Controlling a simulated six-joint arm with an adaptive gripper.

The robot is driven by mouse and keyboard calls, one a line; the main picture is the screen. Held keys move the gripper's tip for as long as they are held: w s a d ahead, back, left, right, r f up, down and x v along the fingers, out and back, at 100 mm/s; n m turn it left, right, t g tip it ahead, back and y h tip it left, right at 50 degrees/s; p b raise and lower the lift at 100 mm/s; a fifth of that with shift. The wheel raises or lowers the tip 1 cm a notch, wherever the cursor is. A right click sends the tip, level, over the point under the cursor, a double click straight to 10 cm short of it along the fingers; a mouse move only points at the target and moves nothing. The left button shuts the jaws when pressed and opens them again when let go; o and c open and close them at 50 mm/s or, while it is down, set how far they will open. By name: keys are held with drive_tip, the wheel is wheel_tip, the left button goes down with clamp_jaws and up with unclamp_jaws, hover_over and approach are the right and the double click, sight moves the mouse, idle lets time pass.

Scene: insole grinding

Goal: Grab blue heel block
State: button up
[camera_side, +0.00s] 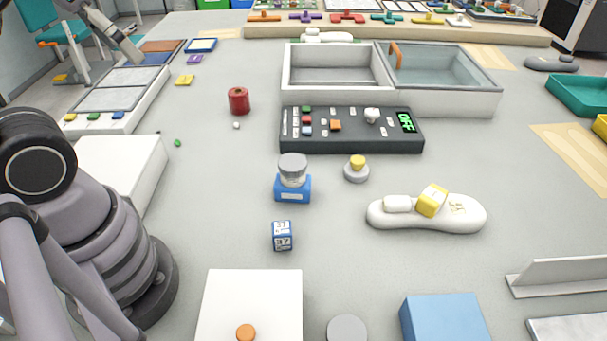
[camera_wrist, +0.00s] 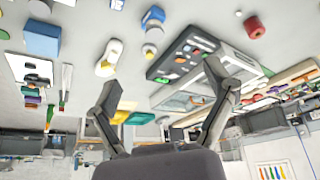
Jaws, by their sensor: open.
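Several blue things show, and I cannot tell for sure which is the heel block. A small blue and white cube marked 37 (camera_side: 282,236) stands alone on the table, left of centre. A larger plain blue block (camera_side: 445,318) is at the front edge of the side view, partly cut off; a blue block (camera_wrist: 42,38) also shows at upper left in the wrist view.
A white insole (camera_side: 427,220) holds a yellow block (camera_side: 432,200) and a white one. A white box (camera_side: 250,295) is in front.

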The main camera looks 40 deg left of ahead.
drive_tip(key=w+d+f+n+g+h, duration=0.4)
drive_tip(key=f+n+h, duration=0.1)
drive_tip(key=f+h, duration=0.25)
drive_tip(key=w+d+f+n+g+h, duration=0.3)
drive_tip(key=d+f+n+g+h, duration=0.15)
drive_tip(key=f+h, duration=0.35)
drive_tip(key=w+a+f+n+t+h, duration=0.1)
drive_tip(key=w+f+n+t+h, duration=0.15)
drive_tip(key=f+n+t, duration=0.45)
drive_tip(key=n+t+y, duration=0.2)
drive_tip(key=n+t, duration=0.3)
drive_tip(key=n, duration=0.2)
approach(282, 232)
drive_tip(key=shift+w+d+f, duration=0.15)
drive_tip(key=shift+w+d, duration=0.2)
drive_tip(key=shift+w, duration=0.15)
drive_tip(key=shift+w+d+f, duration=0.15)
drive_tip(key=shift+w+d, duration=0.15)
drive_tip(key=shift+w, duration=0.15)
drive_tip(key=shift+w+d+f+g, duration=0.25)
drive_tip(key=shift+w+d, duration=0.05)
drive_tip(key=shift+d, duration=0.35)
drive_tip(key=shift+x, duration=3.05)
drive_tip(key=shift+w, duration=0.1)
